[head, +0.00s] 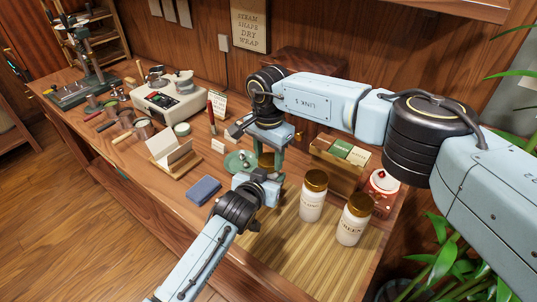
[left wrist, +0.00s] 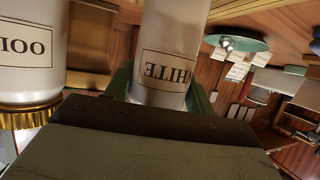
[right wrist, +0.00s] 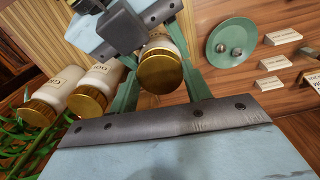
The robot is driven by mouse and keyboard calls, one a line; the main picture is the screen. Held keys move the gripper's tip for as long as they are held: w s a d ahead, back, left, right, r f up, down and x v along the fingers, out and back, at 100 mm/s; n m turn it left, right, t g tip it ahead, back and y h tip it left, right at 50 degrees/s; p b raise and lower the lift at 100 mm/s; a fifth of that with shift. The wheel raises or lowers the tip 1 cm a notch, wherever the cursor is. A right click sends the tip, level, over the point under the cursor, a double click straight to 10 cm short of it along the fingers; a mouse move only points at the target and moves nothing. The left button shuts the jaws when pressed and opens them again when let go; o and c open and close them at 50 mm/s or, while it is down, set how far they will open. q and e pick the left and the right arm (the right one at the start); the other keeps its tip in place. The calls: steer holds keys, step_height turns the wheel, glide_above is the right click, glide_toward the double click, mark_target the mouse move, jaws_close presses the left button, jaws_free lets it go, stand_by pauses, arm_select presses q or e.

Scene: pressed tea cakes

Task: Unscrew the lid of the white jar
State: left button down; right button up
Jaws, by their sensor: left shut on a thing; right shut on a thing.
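The white jar, labelled WHITE in the left wrist view (left wrist: 175,30), has a gold lid (right wrist: 160,72). My left gripper (head: 262,186) is shut around the jar's body, with a finger on each side in the left wrist view (left wrist: 160,95). My right gripper (head: 270,143) is above it, with its fingers on both sides of the gold lid in the right wrist view (right wrist: 158,84). In the head view both grippers hide most of the jar. The lid appears to sit on the jar's mouth; I cannot tell whether it has turned.
Two gold-lidded jars, (head: 312,200) and (head: 354,222), stand on the bamboo mat (head: 285,255) to the right. A green saucer (right wrist: 232,38) with small metal pieces, a blue cloth (head: 204,190), a wooden box (head: 335,166) and a red tin (head: 382,186) lie nearby. The mat's front is clear.

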mark_target(269, 159)
arm_select(q)
steer(key=shift+f, duration=0.1)
arm_select(e)
steer(key=n, duration=0.3)
steer(key=shift+n, duration=0.4)
steer(key=n, duration=0.3)
steer(key=shift+n, duration=0.4)
steer(key=n, duration=0.6)
steer(key=shift+n, duration=0.4)
steer(key=shift+r, duration=0.3)
steer(key=shift+r, duration=0.85)
steer(key=shift+r, duration=2)
arm_select(q)
steer(key=shift+c, duration=2.2)
jaws_free()
